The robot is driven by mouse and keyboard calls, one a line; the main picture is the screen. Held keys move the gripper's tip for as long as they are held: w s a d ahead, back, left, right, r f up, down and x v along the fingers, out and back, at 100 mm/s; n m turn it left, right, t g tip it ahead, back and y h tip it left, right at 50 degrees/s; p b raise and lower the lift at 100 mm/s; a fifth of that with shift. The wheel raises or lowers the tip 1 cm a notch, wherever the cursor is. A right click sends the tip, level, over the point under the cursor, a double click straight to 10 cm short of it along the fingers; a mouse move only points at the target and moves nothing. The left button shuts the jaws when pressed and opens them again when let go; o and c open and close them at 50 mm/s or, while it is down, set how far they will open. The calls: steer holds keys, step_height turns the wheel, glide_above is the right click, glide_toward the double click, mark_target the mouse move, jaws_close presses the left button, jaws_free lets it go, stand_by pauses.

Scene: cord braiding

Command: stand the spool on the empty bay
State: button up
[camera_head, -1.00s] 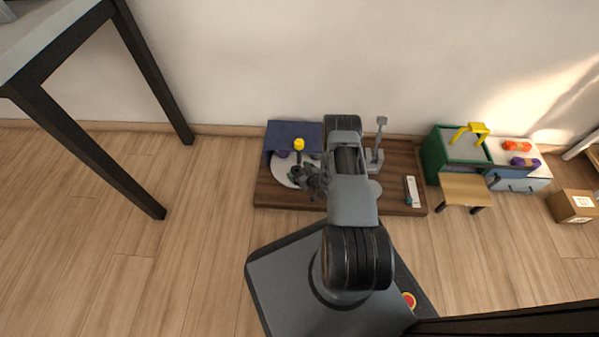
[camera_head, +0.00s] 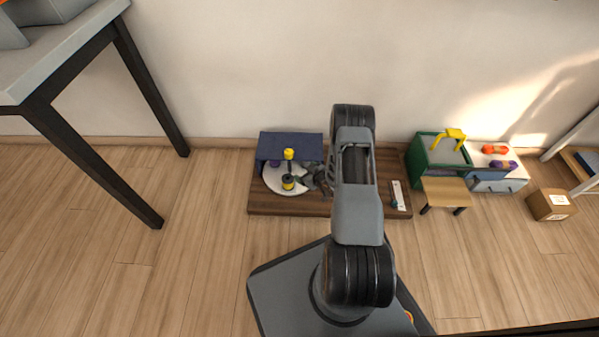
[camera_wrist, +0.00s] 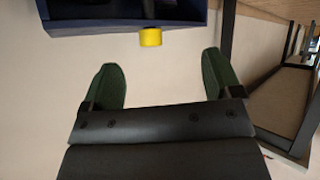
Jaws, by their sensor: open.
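A small dark spool with yellow on it (camera_head: 288,183) stands on the front part of a round white plate (camera_head: 272,183). A post with a yellow cap (camera_head: 289,155) rises just behind it; the cap also shows in the wrist view (camera_wrist: 150,37), ahead of the fingers. My gripper (camera_head: 309,180) is just right of the spool, apart from it as far as I can tell. In the wrist view my gripper (camera_wrist: 163,78) has its two green fingers wide apart with nothing between them. I cannot make out which bay is empty.
A navy hood (camera_head: 291,143) covers the plate's back. The plate sits on a brown wooden board (camera_head: 262,207). A white strip (camera_head: 398,197) lies at the board's right. A green box (camera_head: 420,155), a small wooden stool (camera_head: 445,192) and a cardboard box (camera_head: 551,204) stand farther right.

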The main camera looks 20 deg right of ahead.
step_height(320, 180, up, 24)
steer(key=a+m+g+h, duration=0.2)
steer(key=g+h, duration=0.2)
steer(key=s+a+r+g, duration=0.1)
steer(key=s+a+r, duration=0.3)
steer(key=s, duration=0.3)
steer(key=s+a+r+m+g+y, duration=0.1)
steer(key=s+a+r+g, duration=0.1)
steer(key=s+a+r, duration=0.2)
steer(key=s+a+r+m+g, duration=0.1)
steer(key=s+a+r, duration=0.3)
steer(key=s, duration=0.6)
steer(key=shift+s+r+g, duration=0.4)
steer(key=shift+r, duration=0.55)
steer(key=shift+r, duration=0.1)
